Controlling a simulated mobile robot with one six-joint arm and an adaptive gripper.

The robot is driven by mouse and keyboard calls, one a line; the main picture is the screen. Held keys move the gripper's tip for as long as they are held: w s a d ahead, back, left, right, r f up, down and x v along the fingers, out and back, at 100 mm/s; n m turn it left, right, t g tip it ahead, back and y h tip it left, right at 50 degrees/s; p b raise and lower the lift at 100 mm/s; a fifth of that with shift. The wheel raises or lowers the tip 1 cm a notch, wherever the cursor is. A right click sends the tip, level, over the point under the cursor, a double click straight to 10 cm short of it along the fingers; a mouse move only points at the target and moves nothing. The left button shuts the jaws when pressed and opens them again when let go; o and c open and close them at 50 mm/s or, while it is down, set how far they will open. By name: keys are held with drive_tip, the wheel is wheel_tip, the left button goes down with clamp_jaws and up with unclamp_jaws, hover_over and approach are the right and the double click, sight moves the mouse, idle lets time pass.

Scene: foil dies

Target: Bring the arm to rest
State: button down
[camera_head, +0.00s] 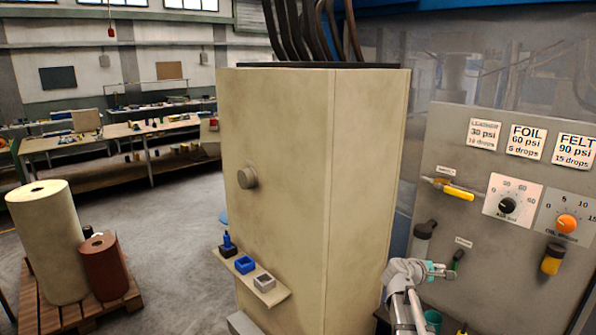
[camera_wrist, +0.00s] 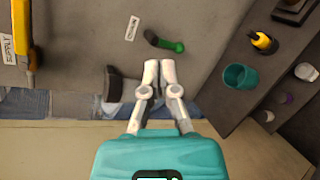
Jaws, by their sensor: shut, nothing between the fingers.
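My arm reaches up at the lower right of the head view, in front of the grey control panel (camera_head: 462,205). My gripper (camera_head: 447,272) is near the green-handled lever (camera_head: 458,258) low on the panel. In the wrist view my gripper (camera_wrist: 160,66) is shut, with its two pale fingertips together and nothing between them. The green-handled lever (camera_wrist: 170,44) lies just beyond the fingertips there; a gap in depth is hard to judge. The yellow supply handle (camera_head: 458,192) is higher on the panel and shows at the left of the wrist view (camera_wrist: 22,45).
A tall beige cabinet (camera_head: 280,170) with a small ledge (camera_head: 275,297) stands left of my arm. A shelf with a teal cup (camera_wrist: 240,77) is to the right in the wrist view. Rolls on a pallet (camera_head: 75,318) stand far left. Open floor (camera_head: 175,220) lies between.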

drive_tip(key=s+a+f+m+g+y+b, duration=0.1)
drive_tip(key=s+a+f+m+g+y, duration=0.2)
drive_tip(key=s+a+f+m+y, duration=0.2)
drive_tip(key=s+a+f+m+g+y+b, duration=0.1)
drive_tip(key=s+a+f+m+g+y, duration=0.2)
drive_tip(key=s+a+f+m+y, duration=0.3)
drive_tip(key=s+a+f+y, duration=0.1)
drive_tip(key=s+a+f, duration=0.1)
drive_tip(key=s+a, duration=0.2)
drive_tip(key=s+a+f+y, duration=0.1)
drive_tip(key=s+a+f, duration=0.2)
drive_tip(key=a, duration=0.7)
drive_tip(key=shift+s+a+f+b, duration=0.15)
drive_tip(key=shift+s+b, duration=0.15)
drive_tip(key=shift+s, duration=0.35)
idle(0.5)
